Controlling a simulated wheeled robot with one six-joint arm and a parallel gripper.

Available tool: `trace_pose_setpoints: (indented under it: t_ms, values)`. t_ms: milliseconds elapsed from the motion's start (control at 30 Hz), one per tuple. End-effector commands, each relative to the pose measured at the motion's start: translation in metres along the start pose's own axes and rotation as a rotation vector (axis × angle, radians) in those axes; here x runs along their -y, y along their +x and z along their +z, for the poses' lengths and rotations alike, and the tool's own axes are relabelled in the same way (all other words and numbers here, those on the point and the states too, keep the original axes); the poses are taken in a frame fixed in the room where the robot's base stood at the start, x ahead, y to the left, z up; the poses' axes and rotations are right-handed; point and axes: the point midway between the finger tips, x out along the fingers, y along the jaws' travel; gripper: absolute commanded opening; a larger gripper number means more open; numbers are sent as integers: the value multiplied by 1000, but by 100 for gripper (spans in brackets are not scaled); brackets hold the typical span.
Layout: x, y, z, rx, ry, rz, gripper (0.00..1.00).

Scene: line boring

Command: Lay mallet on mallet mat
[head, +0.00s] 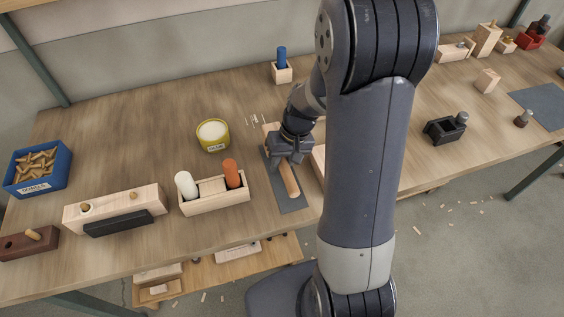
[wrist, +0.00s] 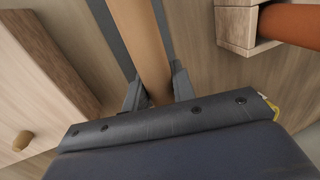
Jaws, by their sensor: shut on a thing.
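The wooden mallet lies lengthwise over the dark grey mallet mat (head: 292,207) in the head view. Its pale handle (head: 291,184) points toward the front edge, and its block-like end (head: 268,128) shows behind my gripper (head: 287,162). In the wrist view the handle (wrist: 147,45) runs between the two fingers of my gripper (wrist: 157,93), which are shut on it. Strips of the mat (wrist: 108,35) show on both sides of the handle. My gripper hides part of the mallet, and I cannot tell whether the mallet touches the mat.
Left of the mat is a wooden holder (head: 215,204) with a white and an orange-brown cylinder. A yellow tub (head: 213,134) stands behind it. A pale wooden piece (head: 318,160) lies close to the mat's right side, partly hidden by my arm. Bare tabletop lies at the back left.

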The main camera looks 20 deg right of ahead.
Motion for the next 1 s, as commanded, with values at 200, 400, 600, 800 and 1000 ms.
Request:
trace_pose_setpoints:
  t_ms: [200, 400, 600, 800, 1000]
  values:
    - [0, -1, -1, -2, -1, 0, 0]
    - [0, -1, -1, -2, 0, 0, 0]
    - [-1, 2, 0, -2, 0, 0, 0]
    - [-2, 8, 0, -2, 0, 0, 0]
    - [-3, 12, -1, -2, 0, 0, 26]
